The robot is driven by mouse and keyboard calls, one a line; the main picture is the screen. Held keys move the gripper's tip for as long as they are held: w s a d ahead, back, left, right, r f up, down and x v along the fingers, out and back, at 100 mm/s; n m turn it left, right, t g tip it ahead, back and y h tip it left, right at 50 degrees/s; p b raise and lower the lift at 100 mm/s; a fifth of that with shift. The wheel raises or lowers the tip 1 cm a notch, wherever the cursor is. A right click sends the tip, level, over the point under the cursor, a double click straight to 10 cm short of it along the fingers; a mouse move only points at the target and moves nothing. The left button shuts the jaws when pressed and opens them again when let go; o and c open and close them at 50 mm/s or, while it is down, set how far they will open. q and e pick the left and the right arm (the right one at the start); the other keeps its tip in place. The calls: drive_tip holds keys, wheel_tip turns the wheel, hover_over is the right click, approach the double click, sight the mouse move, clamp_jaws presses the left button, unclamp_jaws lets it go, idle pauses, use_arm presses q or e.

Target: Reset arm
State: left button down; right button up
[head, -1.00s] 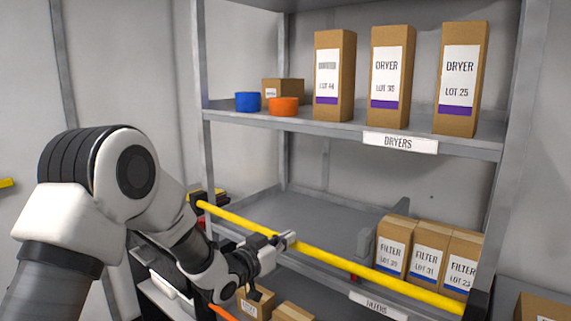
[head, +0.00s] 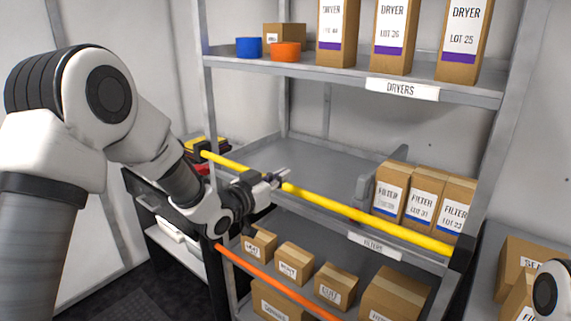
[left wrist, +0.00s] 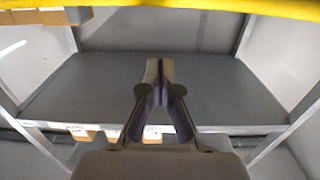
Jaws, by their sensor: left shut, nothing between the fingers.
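My left arm enters from the left in the head view. Its gripper (head: 277,179) overlaps the yellow bar (head: 360,215) across the front of the middle shelf (head: 310,165). In the left wrist view its fingers (left wrist: 160,70) are together with nothing between them, over a grey shelf surface (left wrist: 215,90). The yellow bar also crosses the top of that view (left wrist: 150,3). I cannot tell whether the gripper touches the bar. Only a white and black part of my right arm (head: 552,290) shows at the lower right; its gripper is out of view.
Several filter boxes (head: 422,192) stand at the right of the middle shelf. Dryer boxes (head: 395,40), a blue container (head: 249,47) and an orange one (head: 285,52) are on the top shelf. An orange bar (head: 270,280) crosses the lower shelf, which holds small boxes (head: 294,262).

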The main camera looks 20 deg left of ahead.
use_arm(q)
drive_tip(key=b+v, duration=0.1)
drive_tip(key=v, duration=0.6)
drive_tip(key=s+d+f+g+y, duration=0.1)
drive_tip(key=s+f+g, duration=0.25)
drive_tip(key=f, duration=0.75)
drive_tip(key=s+d+f+n+g, duration=0.15)
drive_tip(key=s+f, duration=0.25)
drive_tip(key=f, duration=0.6)
drive_tip(key=s+f+g+y, duration=0.1)
drive_tip(key=s+f+g, duration=0.25)
drive_tip(key=f, duration=0.75)
drive_tip(key=s+a+f+n+g+y, duration=0.1)
drive_tip(key=s+f+g, duration=0.3)
drive_tip(key=s, duration=0.8)
drive_tip(key=s+a+f+n+g+y, duration=0.2)
drive_tip(key=s+f+g+y, duration=0.1)
drive_tip(key=s+f, duration=0.6)
drive_tip(key=s+g, duration=0.1)
drive_tip(key=s, duration=0.3)
drive_tip(key=shift+f, duration=0.1)
